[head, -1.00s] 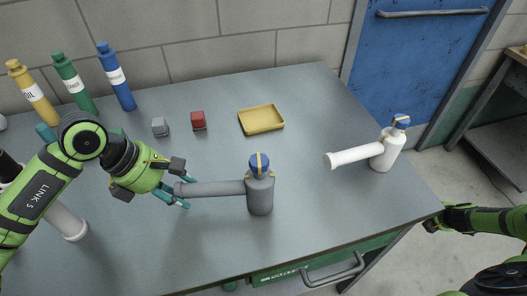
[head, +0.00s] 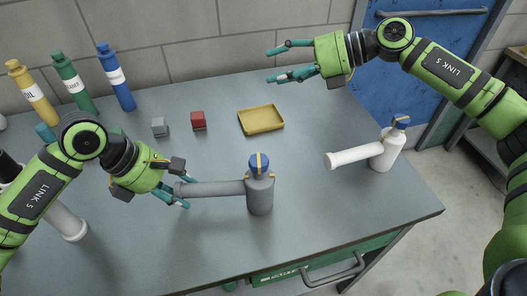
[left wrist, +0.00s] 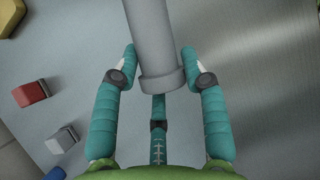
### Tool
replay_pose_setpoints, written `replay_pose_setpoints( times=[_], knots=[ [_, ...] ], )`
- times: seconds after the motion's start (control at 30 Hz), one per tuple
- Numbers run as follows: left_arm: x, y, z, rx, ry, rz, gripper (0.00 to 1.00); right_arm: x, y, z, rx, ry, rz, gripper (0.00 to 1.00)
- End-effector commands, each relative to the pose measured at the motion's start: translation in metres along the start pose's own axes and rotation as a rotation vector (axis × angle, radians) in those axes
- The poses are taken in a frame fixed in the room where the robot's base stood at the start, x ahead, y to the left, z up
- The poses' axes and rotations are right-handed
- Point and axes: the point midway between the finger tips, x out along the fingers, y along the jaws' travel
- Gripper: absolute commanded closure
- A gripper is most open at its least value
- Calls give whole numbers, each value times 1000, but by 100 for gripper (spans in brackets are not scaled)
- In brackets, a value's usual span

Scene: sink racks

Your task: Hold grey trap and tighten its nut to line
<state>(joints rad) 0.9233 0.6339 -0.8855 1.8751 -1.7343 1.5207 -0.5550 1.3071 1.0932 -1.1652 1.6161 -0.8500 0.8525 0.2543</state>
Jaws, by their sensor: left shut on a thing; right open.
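The grey trap (head: 212,188) stands on the bench near the middle, its pipe arm pointing left. Its blue nut (head: 259,163) sits on top, with yellow line marks on nut and body. My left gripper (head: 182,193) is shut on the end of the trap's pipe arm. In the left wrist view the pipe (left wrist: 155,40) lies between the fingers of my left gripper (left wrist: 160,70). My right gripper (head: 278,62) is open and empty, raised above the back of the bench, well away from the nut.
A white trap (head: 381,152) with a blue nut stands at the right. A yellow tray (head: 262,131), a red block (head: 198,121) and a grey block (head: 159,126) lie behind the grey trap. Several bottles (head: 115,76) stand at the back left. The bench front is clear.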

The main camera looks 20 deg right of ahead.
Motion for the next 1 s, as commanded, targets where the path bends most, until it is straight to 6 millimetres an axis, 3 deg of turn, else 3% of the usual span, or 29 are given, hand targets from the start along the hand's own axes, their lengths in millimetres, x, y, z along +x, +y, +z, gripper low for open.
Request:
replay_pose_setpoints(
  times=[0.03, 0.1, 0.2, 0.3, 0.5, 0.67, 0.83, 1.0],
  knots=[
    [1, 0, -1, -1, 3, -2, 85, 8, 28, -24, -124, 107, 0, 40],
    [1, 0, -1, -1, 3, -2, 85, 10, 54, -59, -297, 249, -26, 40],
    [1, 0, -1, -1, 3, -2, 85, 4, 77, -99, -545, 419, -89, 40],
    [1, 0, -1, -1, 3, -2, 85, -10, 86, -126, -765, 547, -177, 40],
    [1, 0, -1, 0, 3, -2, 85, -36, 89, -145, -1052, 679, -350, 40],
    [1, 0, -1, 0, 2, -2, 85, -45, 88, -147, -1134, 712, -418, 40],
    [1, -1, -1, 0, 2, -2, 85, -35, 76, -152, -1142, 720, -427, 40],
    [1, -1, 0, 0, 1, -2, 85, -12, 54, -163, -1140, 722, -424, 40]
  ],
)
